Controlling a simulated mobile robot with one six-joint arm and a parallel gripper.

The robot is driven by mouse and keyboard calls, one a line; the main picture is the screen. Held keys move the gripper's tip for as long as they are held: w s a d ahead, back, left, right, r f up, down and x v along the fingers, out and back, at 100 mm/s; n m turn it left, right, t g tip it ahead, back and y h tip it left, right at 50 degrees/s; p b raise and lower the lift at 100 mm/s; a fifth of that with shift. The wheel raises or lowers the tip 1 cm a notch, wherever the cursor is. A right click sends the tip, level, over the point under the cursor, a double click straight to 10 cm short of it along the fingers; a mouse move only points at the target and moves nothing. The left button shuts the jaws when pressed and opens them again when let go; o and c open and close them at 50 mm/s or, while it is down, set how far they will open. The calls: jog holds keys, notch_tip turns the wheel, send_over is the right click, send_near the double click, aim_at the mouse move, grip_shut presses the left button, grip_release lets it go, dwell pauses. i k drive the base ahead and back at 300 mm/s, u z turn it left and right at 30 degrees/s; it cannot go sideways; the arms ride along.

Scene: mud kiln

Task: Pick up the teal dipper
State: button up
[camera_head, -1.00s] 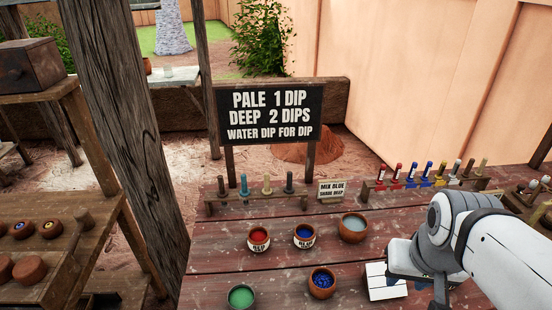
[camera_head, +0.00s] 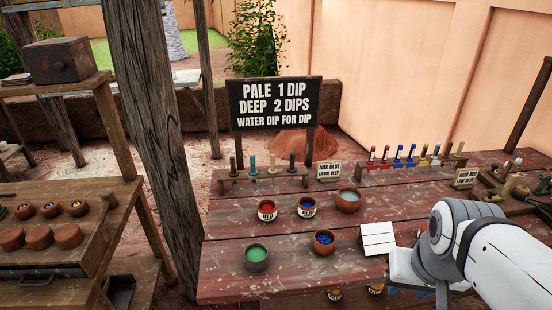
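The teal dipper (camera_head: 252,164) stands upright in a low wooden rack (camera_head: 230,185) at the back left of the bench, below the black sign. A dark dipper is to its left, and a cream one and another dark one are to its right. My gripper (camera_head: 420,280) is at the lower right, low over the front right of the bench and far from the teal dipper. My arm hides part of it, and its fingers are not clear enough to tell open from shut. I see nothing held.
Red (camera_head: 267,210) and blue (camera_head: 306,208) labelled pots, a pale-filled bowl (camera_head: 348,200), a green pot (camera_head: 257,257) and another blue bowl (camera_head: 323,242) stand mid-bench. A white tile (camera_head: 378,238) lies near my gripper. A wooden post (camera_head: 160,130) rises left of the bench. A second rack (camera_head: 400,165) holds coloured dippers.

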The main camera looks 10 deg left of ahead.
aim_at(253, 172)
jog(key=z, duration=0.25)
jog(key=k, duration=0.15)
jog(key=u, duration=0.85)
jog(key=i, duration=1)
jog(key=u, duration=0.05)
